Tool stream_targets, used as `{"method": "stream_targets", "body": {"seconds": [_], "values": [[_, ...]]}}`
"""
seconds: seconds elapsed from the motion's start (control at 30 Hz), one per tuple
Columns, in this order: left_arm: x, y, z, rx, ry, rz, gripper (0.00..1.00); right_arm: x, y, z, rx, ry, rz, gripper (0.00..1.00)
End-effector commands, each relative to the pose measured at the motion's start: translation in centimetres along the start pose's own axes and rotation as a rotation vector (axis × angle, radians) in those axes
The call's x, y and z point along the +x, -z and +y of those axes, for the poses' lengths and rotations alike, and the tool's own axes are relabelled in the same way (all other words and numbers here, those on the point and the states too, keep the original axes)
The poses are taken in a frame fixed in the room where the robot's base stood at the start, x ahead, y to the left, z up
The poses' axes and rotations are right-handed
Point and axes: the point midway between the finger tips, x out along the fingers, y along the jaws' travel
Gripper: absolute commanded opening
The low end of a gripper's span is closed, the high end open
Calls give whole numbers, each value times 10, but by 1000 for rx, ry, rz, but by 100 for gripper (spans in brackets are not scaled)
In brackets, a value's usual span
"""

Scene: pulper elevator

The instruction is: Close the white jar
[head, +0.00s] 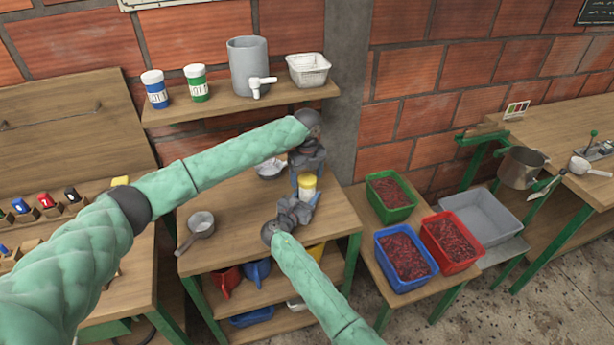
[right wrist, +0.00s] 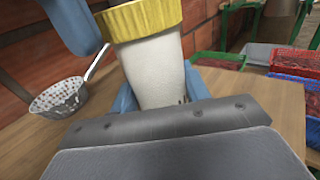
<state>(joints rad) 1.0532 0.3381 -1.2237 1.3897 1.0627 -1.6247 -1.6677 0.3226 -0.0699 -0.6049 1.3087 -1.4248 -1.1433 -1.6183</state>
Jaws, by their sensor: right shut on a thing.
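The white jar (head: 306,194) with a yellow lid stands upright over the middle table. It also shows in the right wrist view, with its white body (right wrist: 158,72) and the ribbed yellow lid (right wrist: 140,18) at its mouth; I cannot tell whether the lid is tight. My right gripper (head: 302,200) is shut on the jar's body, with blue fingers at its sides. My left gripper (head: 306,172) points down at the lid from above. One of its blue fingers (right wrist: 70,25) is beside the lid in the right wrist view; its other finger is not clear.
A metal strainer (right wrist: 60,98) and a small saucepan (head: 201,222) lie on the table (head: 235,200). The shelf above holds a blue jar (head: 156,92), a green jar (head: 197,85), a grey dispenser (head: 247,65) and a white basket (head: 308,70). Red-filled crates (head: 405,255) stand right.

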Motion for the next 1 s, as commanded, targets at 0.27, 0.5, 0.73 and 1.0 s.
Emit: {"method": "stream_targets", "body": {"seconds": [0.27,0.5,0.73,1.0], "values": [[-2,1,0,0,0,1,74,0,0,0,0,-1,1,0],[-26,1,0,0,1,0,74,0,0,0,0,-1,1,0],[-44,1,0,0,0,2,74,0,0,0,0,-1,1,0],[-44,2,0,0,-1,3,71,0,0,0,0,-1,1,0]]}}
